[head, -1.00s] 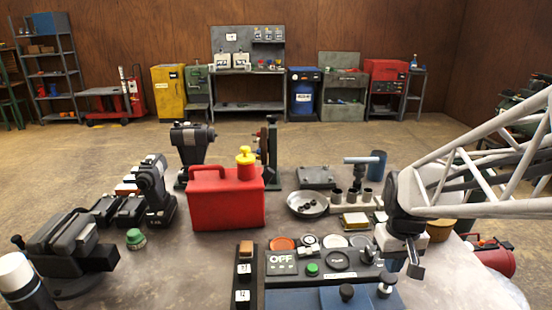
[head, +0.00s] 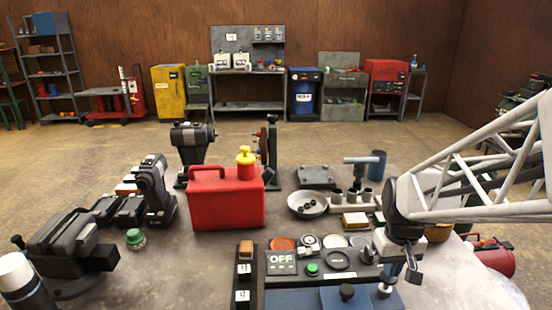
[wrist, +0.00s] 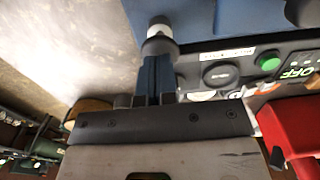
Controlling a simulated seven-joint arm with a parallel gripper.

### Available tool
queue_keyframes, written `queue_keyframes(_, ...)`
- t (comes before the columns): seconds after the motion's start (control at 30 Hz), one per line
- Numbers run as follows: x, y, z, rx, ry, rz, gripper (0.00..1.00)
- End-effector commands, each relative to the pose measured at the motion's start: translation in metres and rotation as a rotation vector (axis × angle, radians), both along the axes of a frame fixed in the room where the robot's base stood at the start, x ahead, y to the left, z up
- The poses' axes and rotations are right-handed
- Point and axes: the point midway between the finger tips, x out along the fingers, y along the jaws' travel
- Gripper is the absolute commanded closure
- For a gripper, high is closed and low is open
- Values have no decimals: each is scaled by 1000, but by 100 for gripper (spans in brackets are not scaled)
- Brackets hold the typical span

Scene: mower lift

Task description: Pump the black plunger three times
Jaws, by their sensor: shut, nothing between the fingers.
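My gripper (head: 413,274) is shut and empty, pointing down at the right end of the grey control panel (head: 330,266). In the wrist view its closed fingers (wrist: 157,66) end close to a black-topped knob with a pale collar (wrist: 160,28); I cannot tell whether they touch. That knob shows in the head view (head: 387,279), just left of my fingertips. A second black knob (head: 347,292) stands on the blue housing (head: 318,299). A round black labelled button (head: 338,260) is on the panel. I cannot tell which of these is the plunger.
A green button (head: 312,269) and an OFF display (head: 281,263) are on the panel. A red fuel can (head: 226,200) with a yellow cap stands behind it at left. A metal bowl (head: 308,203) and several cups are behind the panel.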

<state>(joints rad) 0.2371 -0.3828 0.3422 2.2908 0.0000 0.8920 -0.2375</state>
Motion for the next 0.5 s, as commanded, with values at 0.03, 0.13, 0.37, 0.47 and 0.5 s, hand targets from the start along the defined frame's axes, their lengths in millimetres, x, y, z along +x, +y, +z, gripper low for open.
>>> queue_keyframes(0.03,0,0,-2,0,0,0,100)
queue_keyframes(0.13,0,0,-4,0,0,0,100)
queue_keyframes(0.37,0,0,-11,0,-1,0,100)
queue_keyframes(0.47,0,0,-13,0,0,0,100)
queue_keyframes(0.5,0,0,-15,0,0,0,100)
